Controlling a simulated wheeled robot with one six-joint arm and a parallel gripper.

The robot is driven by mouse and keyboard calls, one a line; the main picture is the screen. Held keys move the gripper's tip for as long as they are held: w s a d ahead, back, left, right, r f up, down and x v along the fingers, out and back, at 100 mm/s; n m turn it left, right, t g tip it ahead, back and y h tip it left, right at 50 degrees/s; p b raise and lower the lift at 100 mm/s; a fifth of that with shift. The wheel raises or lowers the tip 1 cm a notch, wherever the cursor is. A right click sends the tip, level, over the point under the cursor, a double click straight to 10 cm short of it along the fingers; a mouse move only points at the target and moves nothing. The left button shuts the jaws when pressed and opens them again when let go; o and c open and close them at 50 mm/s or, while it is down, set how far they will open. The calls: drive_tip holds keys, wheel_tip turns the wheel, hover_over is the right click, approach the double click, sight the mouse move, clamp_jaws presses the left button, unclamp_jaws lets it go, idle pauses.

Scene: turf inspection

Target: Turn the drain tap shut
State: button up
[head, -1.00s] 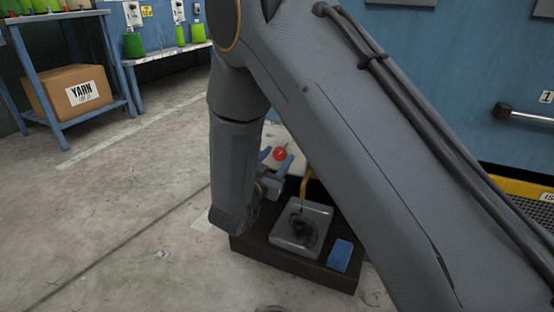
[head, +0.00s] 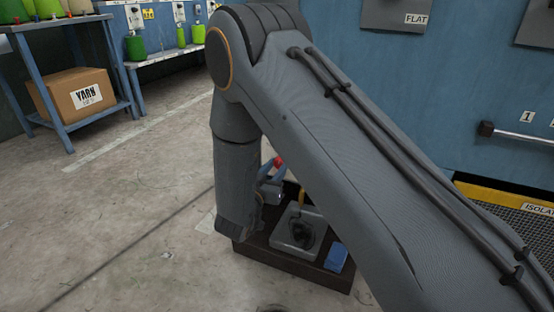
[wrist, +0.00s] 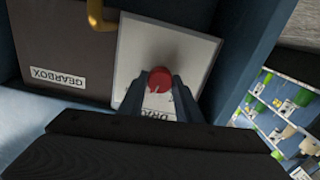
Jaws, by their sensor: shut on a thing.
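The drain tap is a small round red knob (wrist: 160,80) on a white plate (wrist: 190,45) in the wrist view. The plate's label begins "DRA" and is partly hidden by my gripper. My gripper (wrist: 160,84) is shut on the knob, with one grey-blue finger on each side. A short pale mark shows on the knob's face. In the head view the knob (head: 279,161) shows as a red spot between my blue fingers (head: 272,178), beside my forearm. The plate is hidden there behind my arm.
A dark panel labelled "GEARBOX" (wrist: 60,45) with a brass pipe (wrist: 96,14) adjoins the plate. In the head view, a dark box (head: 285,268) holds a grey square unit (head: 290,244) and blue block (head: 336,257). A shelf with a carton (head: 70,97) stands left; floor between is clear.

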drive_tip(key=n+p, duration=0.3)
drive_tip(key=p, duration=0.2)
drive_tip(key=shift+s+r, duration=0.1)
drive_tip(key=shift+r, duration=0.1)
drive_tip(key=n+p, duration=0.7)
drive_tip(key=n, duration=0.1)
drive_tip(key=shift+f+n, duration=0.2)
drive_tip(key=shift+n, duration=0.1)
drive_tip(key=o, duration=1.1)
drive_tip(key=shift+c, duration=0.2)
